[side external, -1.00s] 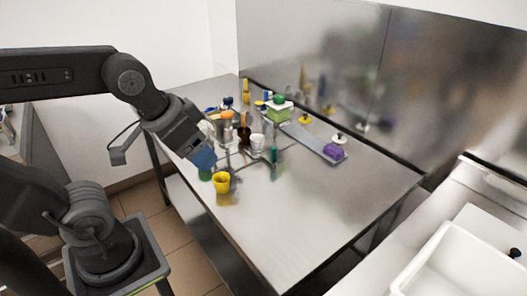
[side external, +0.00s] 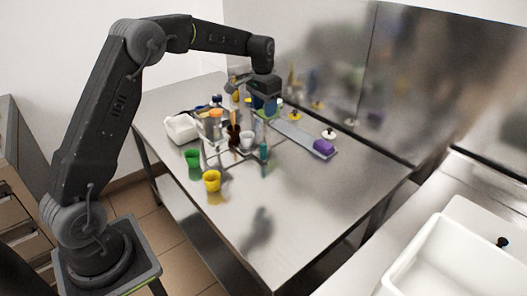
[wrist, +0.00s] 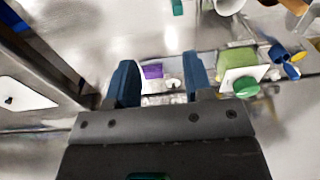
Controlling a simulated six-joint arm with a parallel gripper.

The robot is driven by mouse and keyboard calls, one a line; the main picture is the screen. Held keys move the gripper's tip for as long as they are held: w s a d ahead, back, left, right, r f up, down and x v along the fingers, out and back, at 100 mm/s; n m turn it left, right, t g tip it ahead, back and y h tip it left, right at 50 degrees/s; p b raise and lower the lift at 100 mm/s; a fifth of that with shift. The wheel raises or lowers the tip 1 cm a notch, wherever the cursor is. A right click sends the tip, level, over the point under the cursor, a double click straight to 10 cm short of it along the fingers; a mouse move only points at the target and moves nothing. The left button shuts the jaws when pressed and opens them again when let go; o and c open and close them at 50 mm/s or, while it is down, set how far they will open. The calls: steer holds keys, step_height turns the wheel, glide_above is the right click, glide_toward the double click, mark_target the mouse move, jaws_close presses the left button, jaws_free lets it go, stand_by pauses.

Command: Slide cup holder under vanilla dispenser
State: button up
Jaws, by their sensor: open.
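A long grey rail (side external: 293,133) lies along the back of the steel table. A purple block (side external: 323,147) sits at its right end; it also shows between my fingers in the wrist view (wrist: 152,72). A green block (wrist: 237,57) with a white plate and green knob (wrist: 245,87) is right of my fingers in the wrist view. I cannot tell which is vanilla, or which block is the cup holder. My gripper (side external: 264,106) is open and empty, above the rail's left part.
A yellow cup (side external: 212,181) and a green cup (side external: 193,158) stand at the table's front left. A white tub (side external: 181,129), a white cup (side external: 247,140) and utensils crowd the left. The front right tabletop is clear. A steel wall rises behind.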

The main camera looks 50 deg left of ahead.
glide_above(263, 145)
step_height(263, 145, down, 6)
steer(key=shift+g, duration=0.4)
step_height(263, 145, down, 13)
steer(key=shift+w+f, duration=0.1)
steer(key=shift+f, duration=0.1)
steer(key=shift+c, duration=0.3)
jaws_close()
